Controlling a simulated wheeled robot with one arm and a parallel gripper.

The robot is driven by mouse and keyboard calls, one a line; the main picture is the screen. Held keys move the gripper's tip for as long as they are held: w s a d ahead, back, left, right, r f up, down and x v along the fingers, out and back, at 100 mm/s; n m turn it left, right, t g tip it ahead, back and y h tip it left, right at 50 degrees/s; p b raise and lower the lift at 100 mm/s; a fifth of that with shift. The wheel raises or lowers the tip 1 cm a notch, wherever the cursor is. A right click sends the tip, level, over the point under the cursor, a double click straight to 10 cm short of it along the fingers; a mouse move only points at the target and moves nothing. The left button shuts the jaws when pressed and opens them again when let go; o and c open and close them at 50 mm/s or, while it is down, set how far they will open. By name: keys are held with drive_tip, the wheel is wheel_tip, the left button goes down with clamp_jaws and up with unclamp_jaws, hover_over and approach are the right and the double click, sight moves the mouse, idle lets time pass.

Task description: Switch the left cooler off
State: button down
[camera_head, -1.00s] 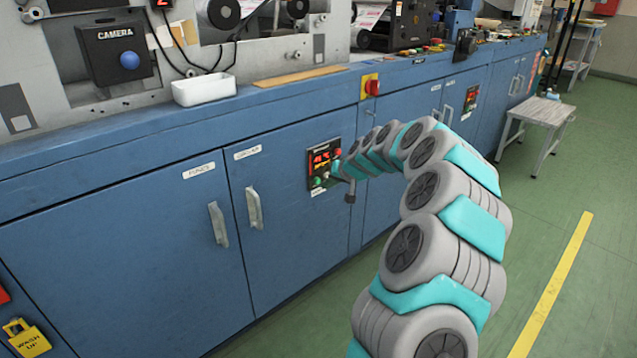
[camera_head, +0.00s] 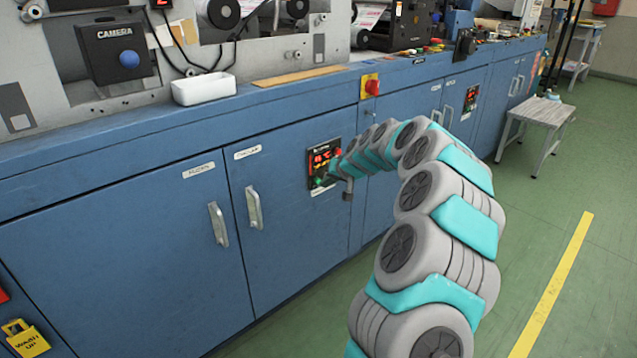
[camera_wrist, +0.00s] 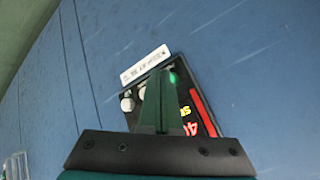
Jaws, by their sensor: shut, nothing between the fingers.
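The left cooler's control panel (camera_head: 318,157) is a black box on the blue cabinet front, with lit red and yellow digits. In the wrist view its display shows red digits (camera_wrist: 207,127), partly hidden by my fingers. A green lit spot (camera_wrist: 173,77) shows right beside my fingertips, and a pale round knob or button (camera_wrist: 127,103) shows left of them. My gripper (camera_wrist: 161,74) is shut and empty, its tips over the panel's lower part near the green spot. I cannot tell whether they touch it. In the head view the gripper's tips are small and hard to make out at the panel.
A second panel (camera_head: 470,100) with red digits is on the cabinet farther right. A red and yellow rotary switch (camera_head: 371,86) sits above my arm. Door handles (camera_head: 254,207) stick out left of the panel. A small table (camera_head: 541,112) stands at right on open green floor.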

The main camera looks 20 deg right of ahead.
drive_tip(key=shift+w+a, duration=0.15)
drive_tip(key=shift+w, duration=0.35)
idle(0.5)
drive_tip(key=shift+s, duration=0.1)
drive_tip(key=shift+s+d+f+b, duration=0.1)
drive_tip(key=shift+s+d+b, duration=0.1)
drive_tip(key=shift+s, duration=0.2)
drive_tip(key=shift+s+d+b, duration=0.1)
drive_tip(key=shift+s+b, duration=0.1)
drive_tip(key=shift+s, duration=0.2)
drive_tip(key=s, duration=0.1)
drive_tip(key=s+d+b, duration=0.1)
drive_tip(key=s, duration=0.2)
drive_tip(key=shift+s+d+b, duration=0.3)
drive_tip(key=shift+s, duration=0.05)
idle(0.8)
